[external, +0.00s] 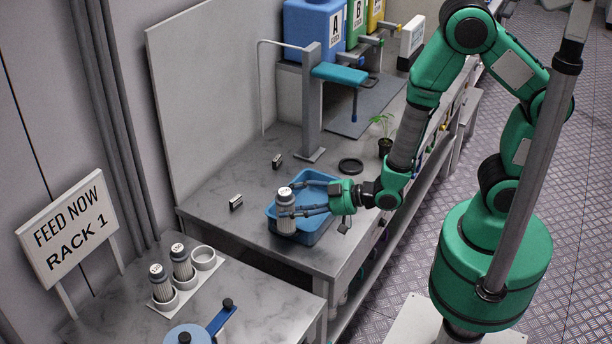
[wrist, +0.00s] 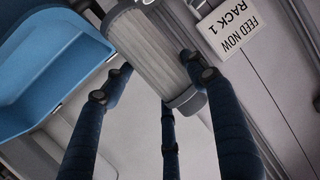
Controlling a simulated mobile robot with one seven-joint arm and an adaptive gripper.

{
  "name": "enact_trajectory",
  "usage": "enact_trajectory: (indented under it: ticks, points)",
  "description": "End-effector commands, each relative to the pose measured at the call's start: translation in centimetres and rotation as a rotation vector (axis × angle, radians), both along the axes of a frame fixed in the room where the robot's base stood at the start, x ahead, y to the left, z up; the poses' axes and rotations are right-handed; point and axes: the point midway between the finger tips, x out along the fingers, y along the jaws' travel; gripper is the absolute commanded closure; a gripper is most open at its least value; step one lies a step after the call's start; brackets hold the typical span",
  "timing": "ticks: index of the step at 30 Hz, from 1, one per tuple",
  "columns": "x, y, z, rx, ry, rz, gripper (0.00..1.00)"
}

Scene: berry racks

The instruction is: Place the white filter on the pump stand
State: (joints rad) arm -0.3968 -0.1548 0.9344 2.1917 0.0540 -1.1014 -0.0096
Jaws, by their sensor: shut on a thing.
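A white pleated filter (external: 285,212) with grey ends is in my gripper (external: 305,211), roughly upright at the left side of the blue tray (external: 318,237). In the wrist view the filter (wrist: 152,48) is between the finger pads of my gripper (wrist: 153,84), and the blue tray (wrist: 45,62) is to its left. I cannot tell how far the filter is above the tray. On the front-left table, a white rack (external: 172,306) has two similar filters, one in the middle (external: 182,263) and one in front (external: 161,284). Its far ring (external: 203,258) is empty. I cannot tell which part is the pump stand.
A sign (external: 70,228) reading FEED NOW RACK 1 stands behind the rack. A blue-handled round device (external: 205,326) is beside the rack. A grey post with a blue arm (external: 338,75), a dark disc (external: 350,165) and a potted plant (external: 384,143) are farther back. A gap separates the tables.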

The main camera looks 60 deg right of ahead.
Motion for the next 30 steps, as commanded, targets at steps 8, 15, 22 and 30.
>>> enact_trajectory:
  ticks: [8, 15, 22, 30]
  points:
    - [7.2, -6.0, 0.6, 0.003, -0.003, -0.209, 0.74]
    - [13.3, -12.9, 1.5, 0.003, -0.002, -0.418, 0.74]
    - [17.3, -18.8, 2.7, 0.002, -0.001, -0.581, 0.74]
    - [18.8, -21.2, 3.2, 0.0, 0.001, -0.647, 0.75]
